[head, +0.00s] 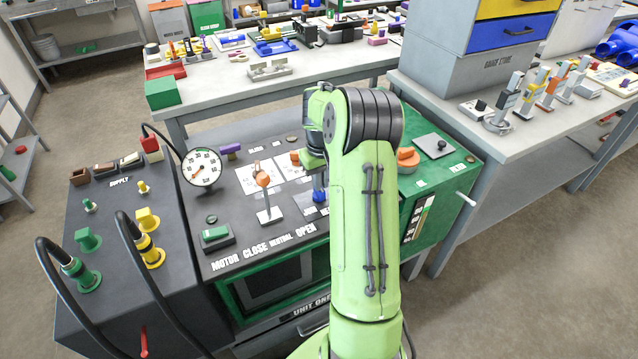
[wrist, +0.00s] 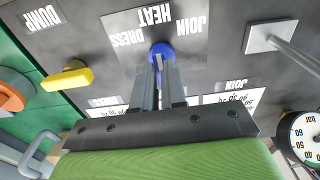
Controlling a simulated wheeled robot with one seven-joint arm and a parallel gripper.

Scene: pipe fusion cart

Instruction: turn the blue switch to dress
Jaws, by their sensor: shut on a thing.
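The blue switch (wrist: 161,50) is a round knob on the dark panel in the wrist view. Its label plate (wrist: 140,22) reads DRESS, HEAT and JOIN, upside down, with DRESS at left, HEAT in the middle and JOIN at right. My gripper (wrist: 160,68) is shut on the blue switch, its two fingers close together over it. The fingers hide part of the knob, so I cannot tell which label it points to. In the head view the blue switch (head: 319,197) shows beneath my gripper (head: 319,186), beside my green arm.
A yellow handle (wrist: 66,78) near a DUMP label and an orange knob (wrist: 10,92) lie left in the wrist view. A lever (head: 266,200) stands left of the switch in the head view, with a pressure gauge (head: 202,168) and purple knob (head: 231,149) beyond.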

